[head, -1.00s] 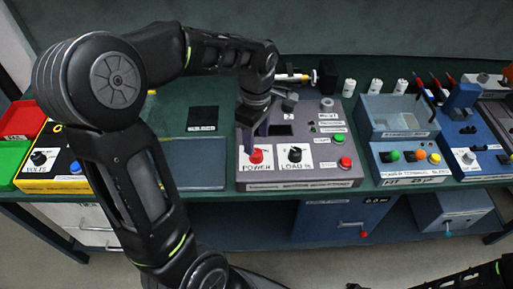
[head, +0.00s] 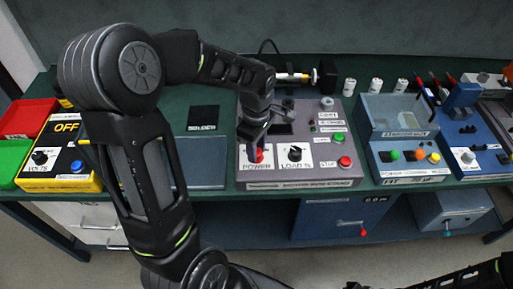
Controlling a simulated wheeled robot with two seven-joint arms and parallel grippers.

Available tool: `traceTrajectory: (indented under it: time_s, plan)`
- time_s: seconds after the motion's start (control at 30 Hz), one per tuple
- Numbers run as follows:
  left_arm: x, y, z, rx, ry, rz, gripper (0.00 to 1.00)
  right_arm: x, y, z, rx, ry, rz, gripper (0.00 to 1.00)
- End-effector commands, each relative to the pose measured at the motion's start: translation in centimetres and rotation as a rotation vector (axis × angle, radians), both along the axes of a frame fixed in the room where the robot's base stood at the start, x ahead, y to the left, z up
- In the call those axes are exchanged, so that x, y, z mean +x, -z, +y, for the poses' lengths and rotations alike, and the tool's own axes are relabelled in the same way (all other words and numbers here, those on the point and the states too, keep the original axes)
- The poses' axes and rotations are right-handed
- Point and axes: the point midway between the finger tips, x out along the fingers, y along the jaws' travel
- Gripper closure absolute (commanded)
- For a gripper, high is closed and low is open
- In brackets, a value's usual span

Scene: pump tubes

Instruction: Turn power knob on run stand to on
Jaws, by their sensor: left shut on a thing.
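The run stand (head: 300,179) is a grey box on the green bench, with a sloped front panel. Its red power knob (head: 259,155) sits at the panel's left, above the POWER label (head: 257,168). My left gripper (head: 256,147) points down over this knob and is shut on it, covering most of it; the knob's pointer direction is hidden. The black load knob (head: 295,154) is just right of it. A small part of my right arm shows at the bottom right; its gripper is not in view.
A green button (head: 338,138) and a red button (head: 344,162) sit on the stand's right side. A yellow and black meter box (head: 62,150) stands left, a blue-grey station (head: 400,135) right. Red and green bins are far left.

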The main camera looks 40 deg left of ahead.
Motion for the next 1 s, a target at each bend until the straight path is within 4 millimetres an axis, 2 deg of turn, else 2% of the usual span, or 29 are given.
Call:
traceTrajectory:
  time_s: [0.07, 0.33, 0.77, 1.0]
  plan:
    - [0.01, -0.02, 0.0, 0.0, 0.0, 0.0, 0.78, 0.0, 0.0, 0.0, 0.0, 0.0, 0.0, 1.0]
    - [0.01, -0.03, 0.0, 0.0, 0.0, 0.0, 1.0, 0.0, -0.01, 0.01, 0.0, 0.0, 0.0, 1.0]
    - [0.02, -0.01, 0.0, 0.0, 0.028, -0.001, 1.0, 0.01, 0.1, 0.01, 0.0, 0.0, 0.0, 1.0]
    - [0.03, 0.02, -0.01, 0.0, 0.129, -0.001, 1.0, 0.05, 0.43, 0.02, 0.001, -0.001, -0.001, 1.0]
